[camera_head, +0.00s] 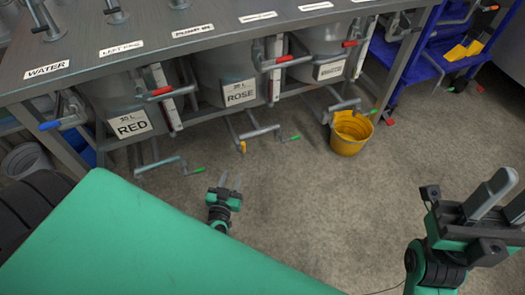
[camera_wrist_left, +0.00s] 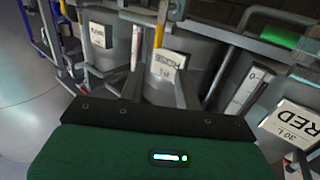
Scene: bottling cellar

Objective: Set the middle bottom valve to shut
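The middle bottom valve (camera_head: 262,131) is a grey pipe under the ROSE vat (camera_head: 239,93) in the head view, with a green-tipped handle (camera_head: 294,138) pointing out to the right. My left gripper (camera_head: 231,181) is below and nearer than this valve, fingers up, slightly apart and empty. In the left wrist view, the ROSE label (camera_wrist_left: 167,65) shows beyond the gripper; a green handle (camera_wrist_left: 281,40) is close at the upper right, and I cannot tell which valve it belongs to. My right gripper (camera_head: 503,203) is open and empty at the lower right.
Similar bottom valves sit under the RED vat (camera_head: 133,124) and by the yellow bucket (camera_head: 350,133). Red-handled levers (camera_head: 285,60) hang above. A blue cart (camera_head: 440,60) stands at the back right. The floor (camera_head: 300,200) between my grippers is clear.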

